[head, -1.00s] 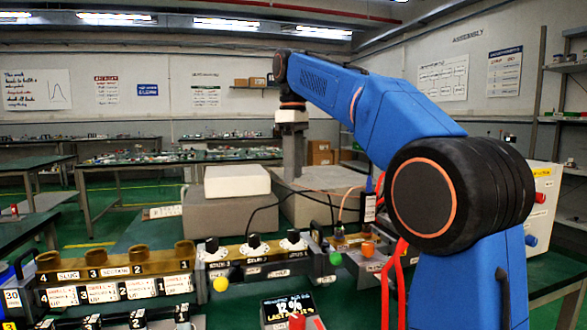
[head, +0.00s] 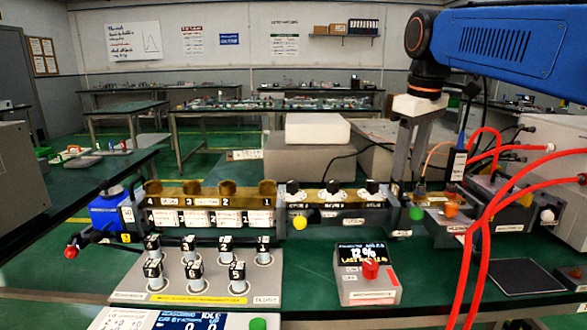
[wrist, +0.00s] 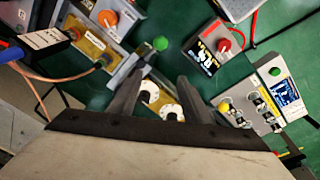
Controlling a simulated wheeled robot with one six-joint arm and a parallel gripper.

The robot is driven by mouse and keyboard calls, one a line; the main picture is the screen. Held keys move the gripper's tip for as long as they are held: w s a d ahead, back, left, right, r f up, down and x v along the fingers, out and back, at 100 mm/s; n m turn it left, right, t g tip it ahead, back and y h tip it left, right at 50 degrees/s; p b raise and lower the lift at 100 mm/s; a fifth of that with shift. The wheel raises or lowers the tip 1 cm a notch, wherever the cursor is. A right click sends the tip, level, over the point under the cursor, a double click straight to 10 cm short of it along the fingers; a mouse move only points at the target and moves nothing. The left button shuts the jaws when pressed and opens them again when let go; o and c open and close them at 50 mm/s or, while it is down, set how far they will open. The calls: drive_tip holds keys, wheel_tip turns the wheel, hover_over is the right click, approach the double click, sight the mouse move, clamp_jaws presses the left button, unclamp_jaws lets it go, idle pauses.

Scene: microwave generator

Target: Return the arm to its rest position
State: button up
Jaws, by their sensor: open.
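My blue arm (head: 510,45) reaches in from the upper right of the head view, with its dark wrist pointing down. My gripper (head: 408,170) hangs below the wrist, its grey fingers down, over the back right of the bench. In the wrist view my gripper (wrist: 157,90) has its two dark fingers spread apart, with nothing held between them. White dials (wrist: 171,112) show below and beyond the fingers. Whether the fingertips are close to the equipment is hard to tell.
The green bench holds a numbered rack (head: 214,205), a dial panel (head: 332,203), a plate of numbered cylinders (head: 200,275) and a meter with a red knob (head: 367,278). Red tubes (head: 482,235) loop at the right. A pale block (head: 317,130) stands behind. Bare green bench shows around the meter.

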drive_tip(key=s+d+f+m+t, duration=0.1)
drive_tip(key=s+d+f+m, duration=0.1)
drive_tip(key=s+f, duration=0.9)
drive_tip(key=s+d+f+m+t, duration=0.1)
drive_tip(key=s+f+m, duration=0.4)
drive_tip(key=s+f, duration=0.6)
wheel_tip(320, 180, down, 6)
drive_tip(key=shift+d+r+t, duration=0.15)
drive_tip(key=shift+d+t, duration=0.2)
drive_tip(key=shift+t, duration=0.15)
drive_tip(key=shift+s, duration=0.1)
